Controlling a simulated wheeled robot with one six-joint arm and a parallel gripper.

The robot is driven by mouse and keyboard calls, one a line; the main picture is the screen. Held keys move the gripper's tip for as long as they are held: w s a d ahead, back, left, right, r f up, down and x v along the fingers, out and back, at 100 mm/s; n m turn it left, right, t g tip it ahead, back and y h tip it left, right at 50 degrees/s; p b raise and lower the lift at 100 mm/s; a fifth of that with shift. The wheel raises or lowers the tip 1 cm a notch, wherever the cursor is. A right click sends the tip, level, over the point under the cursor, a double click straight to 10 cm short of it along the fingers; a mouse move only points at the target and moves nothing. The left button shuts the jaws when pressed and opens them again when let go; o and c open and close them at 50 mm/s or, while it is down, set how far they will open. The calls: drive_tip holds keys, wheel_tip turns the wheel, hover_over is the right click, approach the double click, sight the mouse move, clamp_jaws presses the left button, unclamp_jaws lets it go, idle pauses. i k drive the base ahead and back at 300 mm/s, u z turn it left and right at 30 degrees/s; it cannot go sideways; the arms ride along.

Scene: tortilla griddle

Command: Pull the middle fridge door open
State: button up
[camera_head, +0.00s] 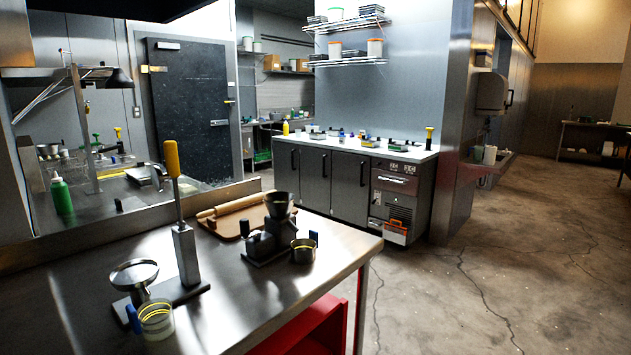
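A low fridge with three dark grey doors stands against the far wall, under a pale counter top (395,151). The middle fridge door (313,185) looks shut, with a dark upright handle near its right edge. The left fridge door (284,172) and the right fridge door (349,195) on either side also look shut. The steel table in front hides the lowest part of the fridge's left side. My gripper is not in view.
A steel table (225,310) in front carries a yellow-handled press (185,255), a rolling pin (230,204) and a grinder (265,240). A red shelf (310,328) is beneath. The cracked concrete floor (500,270) at right is clear.

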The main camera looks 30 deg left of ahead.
sight(316, 163)
drive_tip(key=u, duration=0.2)
drive_tip(key=i, duration=5.75)
drive_tip(key=u, duration=2.55)
drive_tip(key=i, duration=3.95)
